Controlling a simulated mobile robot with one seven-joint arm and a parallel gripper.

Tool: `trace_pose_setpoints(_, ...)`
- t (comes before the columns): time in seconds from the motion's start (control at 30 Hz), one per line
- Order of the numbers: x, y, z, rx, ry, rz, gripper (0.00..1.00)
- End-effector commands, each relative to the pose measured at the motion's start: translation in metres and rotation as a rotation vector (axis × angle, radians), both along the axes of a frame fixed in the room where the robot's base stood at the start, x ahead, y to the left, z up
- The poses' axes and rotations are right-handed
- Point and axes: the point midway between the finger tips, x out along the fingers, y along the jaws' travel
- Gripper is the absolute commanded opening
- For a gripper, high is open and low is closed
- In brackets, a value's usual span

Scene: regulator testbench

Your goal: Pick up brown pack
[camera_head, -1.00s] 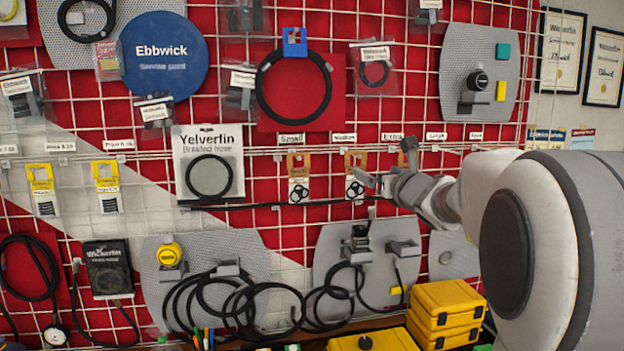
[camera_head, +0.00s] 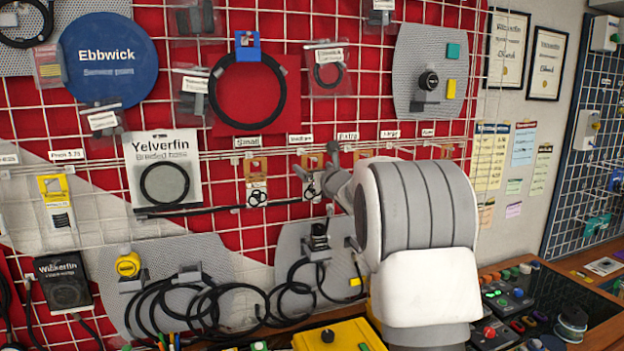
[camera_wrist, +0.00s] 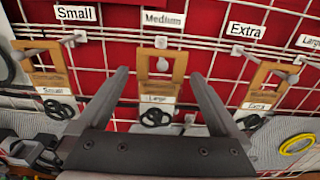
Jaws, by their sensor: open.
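Brown packs hang in a row on hooks, each a brown card with a cut-out top and black rings below. In the wrist view, the middle pack (camera_wrist: 158,87), printed "Large", hangs under the "Medium" label. The left pack (camera_wrist: 43,79) is printed "Small", and the right pack (camera_wrist: 262,90) appears to read "Extra". My gripper (camera_wrist: 157,75) is open and empty, with a finger to either side of the middle pack in the picture. Contact and depth cannot be told. In the head view, my gripper (camera_head: 316,162) is at the second pack (camera_head: 312,184), partly hiding it.
A white wire grid over red panel carries neighbouring goods, including a Yelverfin hose pack (camera_head: 164,173) and a black hose on a blue tag (camera_head: 247,87). A yellow case (camera_head: 338,336) stands below. Black cables (camera_head: 207,305) hang under the packs.

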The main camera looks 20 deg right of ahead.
Motion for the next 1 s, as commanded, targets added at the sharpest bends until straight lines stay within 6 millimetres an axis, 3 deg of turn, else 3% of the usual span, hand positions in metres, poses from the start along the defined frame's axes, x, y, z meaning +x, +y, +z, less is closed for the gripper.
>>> trace_pose_setpoints(0.2, 0.021, -0.001, 0.002, 0.0, -0.001, -0.001, 1.0)
trace_pose_setpoints(0.5, 0.023, -0.001, 0.0, 0.0, -0.001, -0.001, 1.0)
trace_pose_setpoints(0.93, 0.023, -0.001, 0.0, 0.0, -0.001, -0.001, 0.23)
trace_pose_setpoints(1.0, 0.023, -0.001, 0.001, 0.0, -0.001, -0.001, 0.22)
